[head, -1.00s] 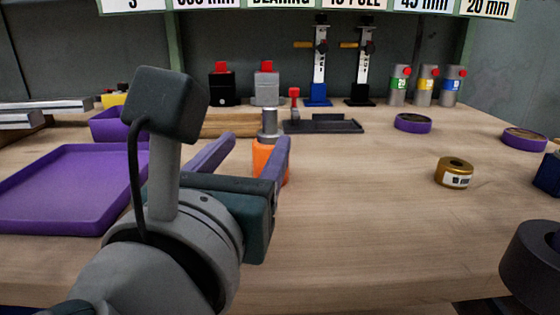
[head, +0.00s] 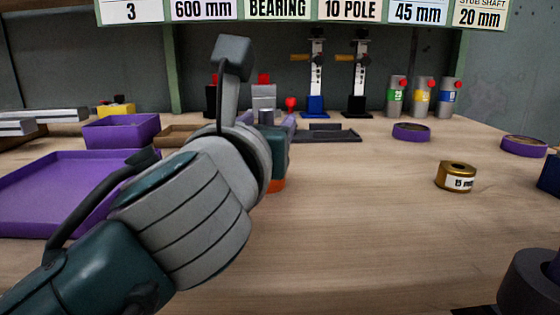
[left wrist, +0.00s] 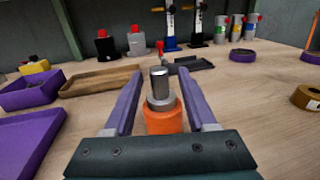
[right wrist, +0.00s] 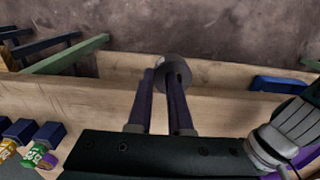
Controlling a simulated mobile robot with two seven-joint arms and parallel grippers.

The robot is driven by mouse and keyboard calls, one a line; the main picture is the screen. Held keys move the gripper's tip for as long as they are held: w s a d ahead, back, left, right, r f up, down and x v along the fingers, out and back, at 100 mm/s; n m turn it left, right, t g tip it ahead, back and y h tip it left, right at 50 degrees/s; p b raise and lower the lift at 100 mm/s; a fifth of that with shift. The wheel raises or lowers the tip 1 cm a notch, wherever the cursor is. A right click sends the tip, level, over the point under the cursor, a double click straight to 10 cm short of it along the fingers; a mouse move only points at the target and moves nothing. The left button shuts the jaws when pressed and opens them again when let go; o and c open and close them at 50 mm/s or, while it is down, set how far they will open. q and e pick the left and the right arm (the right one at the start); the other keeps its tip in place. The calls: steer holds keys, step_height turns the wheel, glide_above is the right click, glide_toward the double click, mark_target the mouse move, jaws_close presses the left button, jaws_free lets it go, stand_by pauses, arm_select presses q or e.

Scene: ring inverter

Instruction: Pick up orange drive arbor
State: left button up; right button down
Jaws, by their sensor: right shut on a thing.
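The orange drive arbor (left wrist: 163,120) stands upright on the wooden bench, with a grey metal collar and shaft on top. In the head view only a bit of its orange base (head: 277,184) shows below my left gripper, whose wrist hides the rest. My left gripper (left wrist: 160,74) is open, with one purple finger on each side of the arbor and visible gaps between. My right gripper (right wrist: 164,75) is shut on a dark grey ring (right wrist: 175,68), which also shows at the lower right of the head view (head: 527,283).
Left of my left arm are a purple tray (head: 40,190) and a purple bin (head: 120,131). Behind the arbor are a dark flat fixture (head: 328,136) and black and blue stands. A gold ring (head: 456,177) lies right; the bench's middle is clear.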

arm_select(q)
jaws_close()
stand_by(1.2)
